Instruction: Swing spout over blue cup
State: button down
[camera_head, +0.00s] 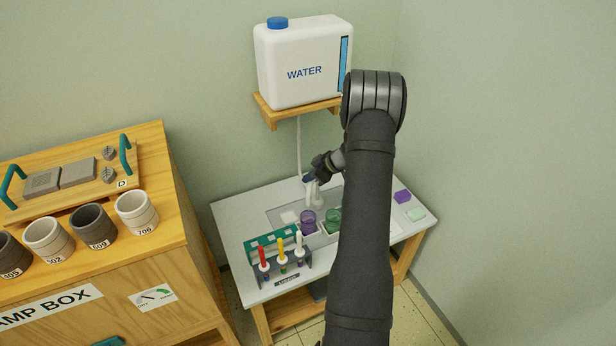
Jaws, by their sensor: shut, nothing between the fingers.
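A white tap-like fitting (315,195), which seems to be the spout, stands at the back of the small grey-white table (232,215). My gripper (309,179) is shut and empty at the top of this fitting; I cannot tell whether it touches it. Which way the spout points is too small to tell. A purple cup (308,222) and a green cup (333,219) stand in front of the fitting. I see no blue cup; my arm covers part of the table to the right of the green cup.
A white water tank (300,72) sits on a wall shelf (290,114) with a hose (299,150) hanging down. A teal rack (270,246) of markers stands at the table's front left. Purple (402,196) and green (415,214) blocks lie right. A wooden cabinet (180,215) stands left.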

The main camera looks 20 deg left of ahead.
jog(key=shift+d, duration=0.15)
jog(key=w+d+n+g+h, duration=0.2)
jog(key=w+d+n+g, duration=0.3)
jog(key=w+d+n, duration=0.2)
jog(key=shift+d+n, duration=0.5)
jog(key=shift+d, duration=0.25)
dwell(0.6)
jog(key=shift+w, duration=0.2)
dwell(0.4)
jog(key=shift+s, duration=0.1)
